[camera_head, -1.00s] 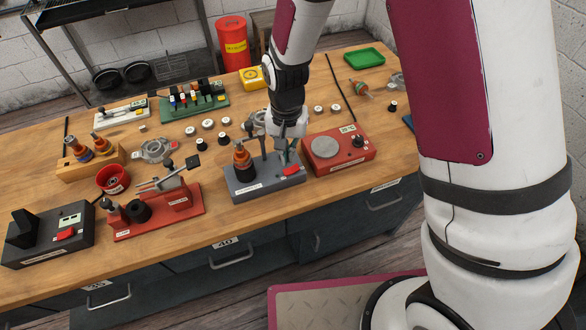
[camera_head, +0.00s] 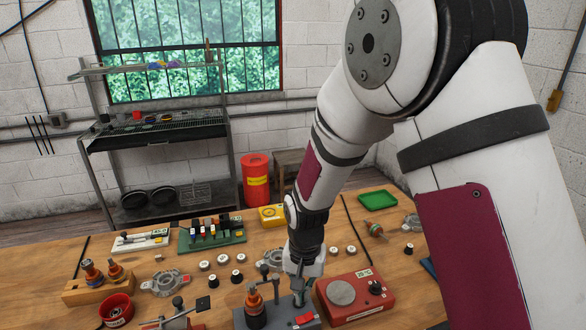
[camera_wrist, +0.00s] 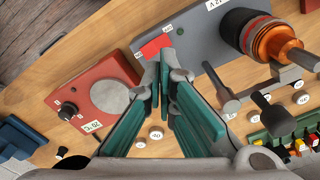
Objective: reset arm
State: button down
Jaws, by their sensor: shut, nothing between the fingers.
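My gripper (camera_head: 301,284) is over the workbench (camera_head: 68,243), just above the grey fixture (camera_head: 240,318). In the wrist view its two green-padded fingers (camera_wrist: 165,72) meet at the tips, with nothing held. The tips are near the red button (camera_wrist: 156,46) of the grey fixture (camera_wrist: 188,22). An orange and black cylindrical part (camera_wrist: 266,40) stands on that fixture. My arm hides part of the bench behind the gripper.
The red device (camera_head: 352,292) with a round plate and knob is right of my gripper. Several small round pieces (camera_head: 238,275), a green rack (camera_head: 212,236), a yellow box (camera_head: 271,216) and a green tray (camera_head: 378,200) are on the bench. A red bin (camera_head: 256,181) stands behind.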

jog(key=d+r+t, duration=0.1)
jog(key=d+r, duration=0.4)
jog(key=r, duration=0.6)
jog(key=s+d+r+n+t+b, duration=0.1)
jog(key=s+d+r+t, duration=0.1)
jog(key=s+d+r, duration=0.3)
jog(key=s+d+r+n+t+b, duration=0.1)
jog(key=s+d+r+t+b, duration=0.1)
jog(key=s+d+r, duration=0.4)
jog(key=s+r, duration=0.3)
jog(key=s, duration=0.2)
jog(key=shift+r+n+t, duration=0.3)
jog(key=shift+r+n, duration=0.1)
